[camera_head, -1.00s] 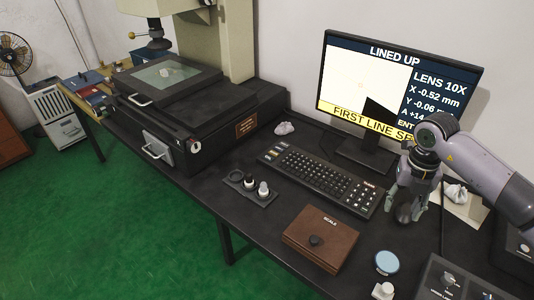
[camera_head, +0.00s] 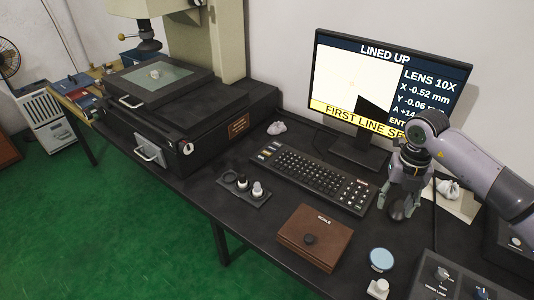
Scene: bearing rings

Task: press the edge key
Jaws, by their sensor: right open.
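A black keyboard (camera_head: 310,175) lies on the dark bench in front of the monitor. It has a block of pale keys at its right end and a few coloured keys at its left end; the key labels are too small to read, so I cannot tell which is the edge key. The monitor (camera_head: 385,95) reads "LINED UP", "LENS 10X" and "FIRST LINE SE…", partly hidden by my right arm. My right gripper (camera_head: 398,208) is open, pointing down just right of the keyboard's right end, with a dark rounded thing between or behind its fingers. My left gripper is not in view.
A brown box marked "SCALE" (camera_head: 315,238) and a small tray with knobs (camera_head: 243,190) stand in front of the keyboard. A pale blue disc (camera_head: 381,260) and a control box (camera_head: 445,280) are at the lower right. A large measuring machine (camera_head: 190,120) fills the left of the bench.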

